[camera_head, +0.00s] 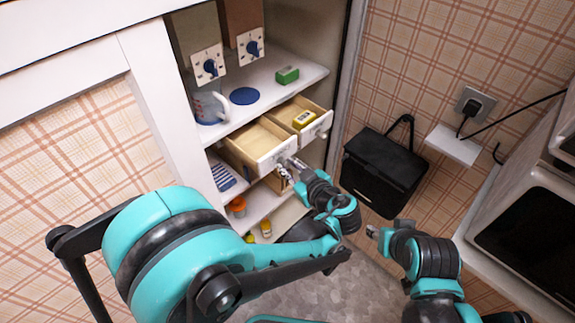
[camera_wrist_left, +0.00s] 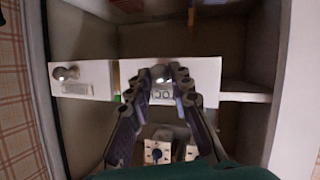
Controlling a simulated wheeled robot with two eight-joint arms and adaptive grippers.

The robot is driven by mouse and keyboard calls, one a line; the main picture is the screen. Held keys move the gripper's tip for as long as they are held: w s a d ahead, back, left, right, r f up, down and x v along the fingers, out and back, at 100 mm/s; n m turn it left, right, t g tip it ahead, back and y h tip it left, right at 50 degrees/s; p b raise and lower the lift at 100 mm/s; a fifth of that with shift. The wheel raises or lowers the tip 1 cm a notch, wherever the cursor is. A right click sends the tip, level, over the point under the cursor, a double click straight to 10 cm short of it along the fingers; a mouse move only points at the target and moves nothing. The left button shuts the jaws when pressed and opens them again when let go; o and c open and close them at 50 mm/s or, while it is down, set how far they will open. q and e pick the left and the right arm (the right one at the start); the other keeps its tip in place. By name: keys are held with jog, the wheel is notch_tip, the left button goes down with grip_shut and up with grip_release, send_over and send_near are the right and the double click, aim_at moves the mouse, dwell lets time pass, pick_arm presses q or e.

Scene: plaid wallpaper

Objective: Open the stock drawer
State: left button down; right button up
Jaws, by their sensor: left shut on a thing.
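The stock drawer (camera_head: 256,148) is a pale wooden drawer with a white front, left of a second drawer in the white cabinet. It stands pulled out, and its inside looks empty. Its white front (camera_wrist_left: 205,75) fills the middle of the left wrist view, with a partly hidden label reading "OCK". My left gripper (camera_head: 287,164) is at this front. In the left wrist view its fingers (camera_wrist_left: 161,78) are shut on the round metal knob (camera_wrist_left: 160,72). My right gripper (camera_head: 372,231) is apart from the cabinet, low on the right; its fingers are too small to judge.
The second drawer (camera_head: 318,127) is also out and holds a yellow box (camera_head: 304,119). Above are a glass jug (camera_head: 209,106), a blue disc (camera_head: 244,96), a green block (camera_head: 287,75) and two dial switches. A black bag (camera_head: 384,172) hangs on the right wall.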

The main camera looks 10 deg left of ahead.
pick_arm(q)
jog(key=c, duration=1.4)
grip_release()
jog(key=shift+o, duration=0.2)
jog(key=shift+r, duration=0.1)
notch_tip(320, 180, up, 10)
